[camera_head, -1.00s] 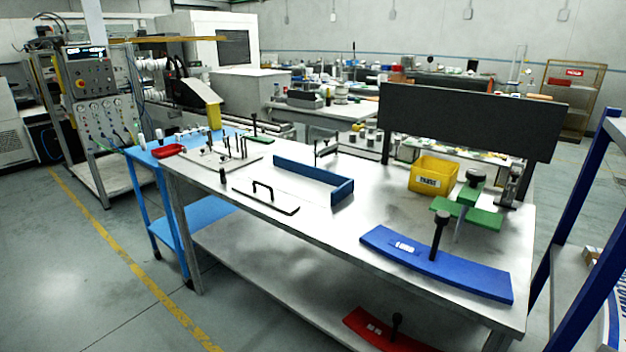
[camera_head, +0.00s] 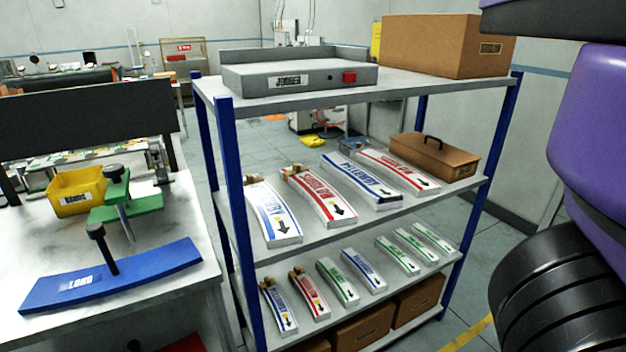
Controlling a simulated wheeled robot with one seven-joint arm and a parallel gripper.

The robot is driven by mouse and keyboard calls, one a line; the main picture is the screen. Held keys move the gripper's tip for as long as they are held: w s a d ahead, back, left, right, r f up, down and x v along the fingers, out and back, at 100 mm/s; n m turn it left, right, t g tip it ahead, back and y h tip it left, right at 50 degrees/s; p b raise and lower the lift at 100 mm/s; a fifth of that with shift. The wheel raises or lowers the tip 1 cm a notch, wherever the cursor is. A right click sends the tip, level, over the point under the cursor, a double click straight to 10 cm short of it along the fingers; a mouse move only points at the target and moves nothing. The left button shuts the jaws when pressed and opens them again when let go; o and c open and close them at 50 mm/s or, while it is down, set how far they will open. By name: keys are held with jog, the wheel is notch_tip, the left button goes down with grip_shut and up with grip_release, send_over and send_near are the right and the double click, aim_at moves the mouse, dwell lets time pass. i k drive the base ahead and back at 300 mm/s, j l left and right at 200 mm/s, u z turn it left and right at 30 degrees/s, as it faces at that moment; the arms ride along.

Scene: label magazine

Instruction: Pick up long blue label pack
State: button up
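Two long curved label packs with blue print lie on the middle shelf of a rack. One blue-marked long pack (camera_head: 272,212) is at the left end of that shelf. The other blue-marked long pack (camera_head: 362,182) lies further right, between two red-marked long packs. Shorter packs lie on the shelf below, among them two with blue print, one at the left (camera_head: 278,306) and one near the middle (camera_head: 364,270). My purple and black arm fills the right edge of the picture. My gripper is not in view.
The rack's top shelf (camera_head: 400,88) holds a grey tray and a cardboard box (camera_head: 440,45). A brown toolbox (camera_head: 433,156) sits at the middle shelf's right end. A metal table (camera_head: 60,228) at the left holds a blue curved piece (camera_head: 60,287) and a yellow bin (camera_head: 80,192).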

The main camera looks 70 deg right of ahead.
aim_at(378, 194)
jog(key=z, duration=1.9)
